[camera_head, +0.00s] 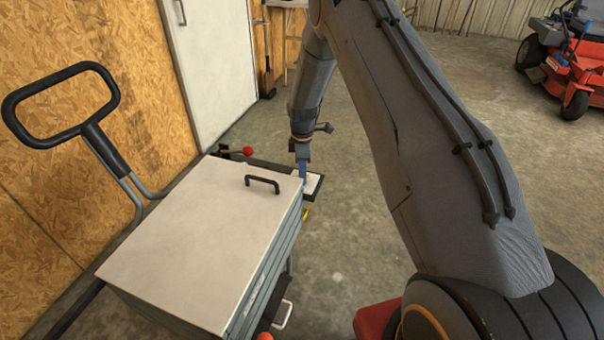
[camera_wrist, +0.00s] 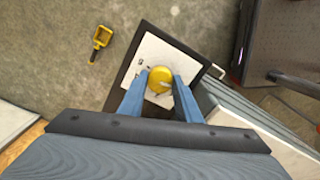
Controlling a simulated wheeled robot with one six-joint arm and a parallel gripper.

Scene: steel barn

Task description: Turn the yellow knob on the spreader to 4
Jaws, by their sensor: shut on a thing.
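The spreader (camera_head: 190,240) stands at the left in the head view, with a pale lid and a black handle on top. In the wrist view, the yellow knob (camera_wrist: 160,75) sits on a white plate (camera_wrist: 150,48) with a dark border; small marks show on the plate but I cannot read them. My gripper (camera_wrist: 158,84) is shut on the knob, with one blue finger on each side of it. In the head view my gripper (camera_head: 302,171) reaches down at the spreader's far right corner, and the knob is hidden there. The knob's setting cannot be told.
A black push handle (camera_head: 60,100) rises at the left, by the wooden wall. A lever with a red ball (camera_head: 248,151) stands behind the lid. A yellow scoop-like thing (camera_wrist: 101,40) lies on the floor. A red mower (camera_head: 575,60) is far right. The floor between is open.

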